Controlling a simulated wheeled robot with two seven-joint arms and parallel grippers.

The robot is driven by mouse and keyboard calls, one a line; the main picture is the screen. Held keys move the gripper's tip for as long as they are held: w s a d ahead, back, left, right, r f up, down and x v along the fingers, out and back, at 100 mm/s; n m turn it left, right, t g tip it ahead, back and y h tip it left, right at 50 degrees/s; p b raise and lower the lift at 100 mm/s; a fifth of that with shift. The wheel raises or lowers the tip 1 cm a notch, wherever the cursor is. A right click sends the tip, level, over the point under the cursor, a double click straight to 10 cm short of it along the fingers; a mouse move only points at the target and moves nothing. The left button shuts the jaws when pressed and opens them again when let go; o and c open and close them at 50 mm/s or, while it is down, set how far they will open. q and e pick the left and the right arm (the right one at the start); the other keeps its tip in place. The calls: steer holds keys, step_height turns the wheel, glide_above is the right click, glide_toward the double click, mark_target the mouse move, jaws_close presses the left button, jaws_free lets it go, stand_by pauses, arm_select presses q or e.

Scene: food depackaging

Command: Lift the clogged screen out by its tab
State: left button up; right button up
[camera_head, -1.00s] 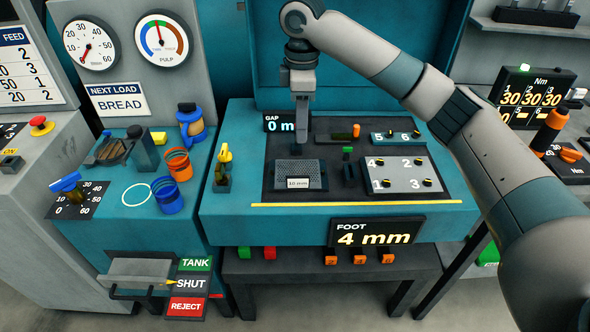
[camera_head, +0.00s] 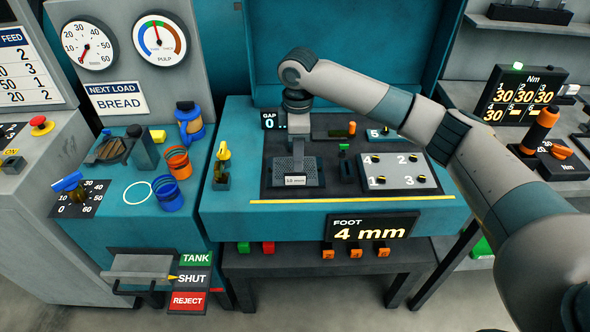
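The screen (camera_head: 283,166) is a dark grey perforated panel with a small white label (camera_head: 295,181) at its front edge. It lies in the black recessed top of the teal machine. My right gripper (camera_head: 298,162) points straight down over the screen's middle to back part, with its fingers at or very close to it. The fingers look like one narrow grey shape, so I cannot tell whether they are open or shut, or whether they touch the tab. The tab is not clearly distinguishable. My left gripper is not in view.
A grey plate (camera_head: 391,171) with numbered black knobs lies right of the screen. A green-topped post (camera_head: 344,150) stands between them. A yellow-handled lever (camera_head: 222,162) is at the left. Blue and orange cups (camera_head: 167,195) stand farther left. The foot display (camera_head: 371,229) reads 4 mm.

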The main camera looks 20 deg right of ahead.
mark_target(297, 174)
steer(key=shift+f, duration=1.25)
steer(key=shift+p, duration=0.35)
steer(key=shift+f+p, duration=0.55)
steer(key=shift+f, duration=0.15)
step_height(297, 174, down, 2)
steer(key=shift+f+p, duration=0.15)
steer(key=shift+p, duration=0.3)
steer(key=shift+f, duration=0.7)
steer(key=shift+c, duration=0.6)
jaws_close()
